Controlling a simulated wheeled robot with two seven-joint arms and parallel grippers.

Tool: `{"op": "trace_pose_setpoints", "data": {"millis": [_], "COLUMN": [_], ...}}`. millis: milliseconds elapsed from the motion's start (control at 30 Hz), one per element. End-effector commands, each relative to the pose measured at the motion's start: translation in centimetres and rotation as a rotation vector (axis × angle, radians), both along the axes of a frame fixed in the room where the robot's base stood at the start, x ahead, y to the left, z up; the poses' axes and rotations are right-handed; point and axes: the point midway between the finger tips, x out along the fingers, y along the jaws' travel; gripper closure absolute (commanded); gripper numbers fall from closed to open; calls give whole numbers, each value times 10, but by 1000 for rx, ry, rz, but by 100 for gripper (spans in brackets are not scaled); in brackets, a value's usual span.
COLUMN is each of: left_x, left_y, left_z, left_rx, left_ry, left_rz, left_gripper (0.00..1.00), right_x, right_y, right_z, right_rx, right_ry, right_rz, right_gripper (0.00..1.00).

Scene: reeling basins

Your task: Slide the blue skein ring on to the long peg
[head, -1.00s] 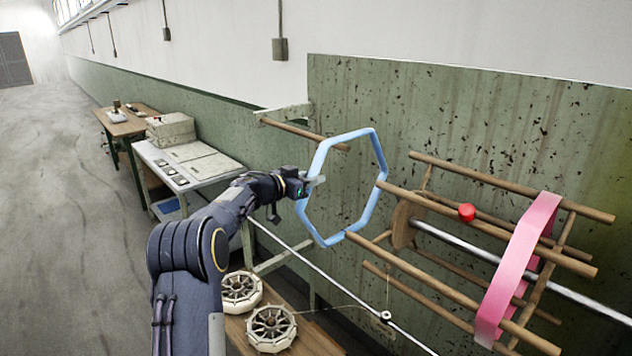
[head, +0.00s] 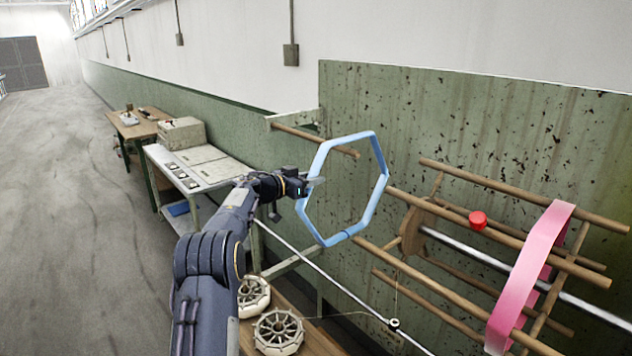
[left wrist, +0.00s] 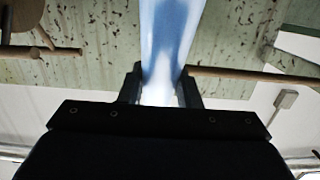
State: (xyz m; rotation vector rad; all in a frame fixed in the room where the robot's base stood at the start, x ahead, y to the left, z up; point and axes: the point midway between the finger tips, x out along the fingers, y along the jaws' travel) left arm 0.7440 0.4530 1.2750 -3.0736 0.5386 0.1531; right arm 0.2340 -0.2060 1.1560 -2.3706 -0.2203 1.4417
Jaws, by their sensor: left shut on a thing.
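The blue skein ring (head: 378,200) is a large six-sided loop, held upright in the air. My left gripper (head: 312,184) is shut on its left side. In the left wrist view the blue ring (left wrist: 168,35) runs up from between the fingers of my left gripper (left wrist: 160,92). The long peg (head: 296,133) is a wooden rod on a wall bracket. Its free end shows within the ring's opening in the head view; I cannot tell whether it passes through or lies behind. The peg (left wrist: 235,76) also shows at right in the left wrist view. My right gripper is out of view.
A wooden reel (head: 455,288) with a pink band (head: 530,270) and a red knob (head: 478,220) stands close at the right. A thin metal rod (head: 330,282) runs below the ring. White spoked wheels (head: 279,331) lie on a wooden bench below. Tables stand at the back left.

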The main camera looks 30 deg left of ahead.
Motion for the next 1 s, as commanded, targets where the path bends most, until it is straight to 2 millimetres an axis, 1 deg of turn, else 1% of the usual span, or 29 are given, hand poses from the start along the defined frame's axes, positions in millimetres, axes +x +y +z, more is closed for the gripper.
{"op": "trace_pose_setpoints", "data": {"millis": [267, 433, 600, 1000], "left_x": [7, 10, 11, 11], "left_y": [20, 28, 31, 28], "left_z": [0, 0, 1, 1], "left_rx": [2, 1, 1, -1], "left_ry": [-2, 0, 0, 0], "left_rz": [2, 0, -1, -1], "left_gripper": [99, 99, 99, 99], "right_x": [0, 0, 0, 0], "right_y": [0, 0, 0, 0], "right_z": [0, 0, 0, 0], "right_rx": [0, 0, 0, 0], "right_ry": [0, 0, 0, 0], "right_rz": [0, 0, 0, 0], "right_gripper": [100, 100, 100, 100]}}
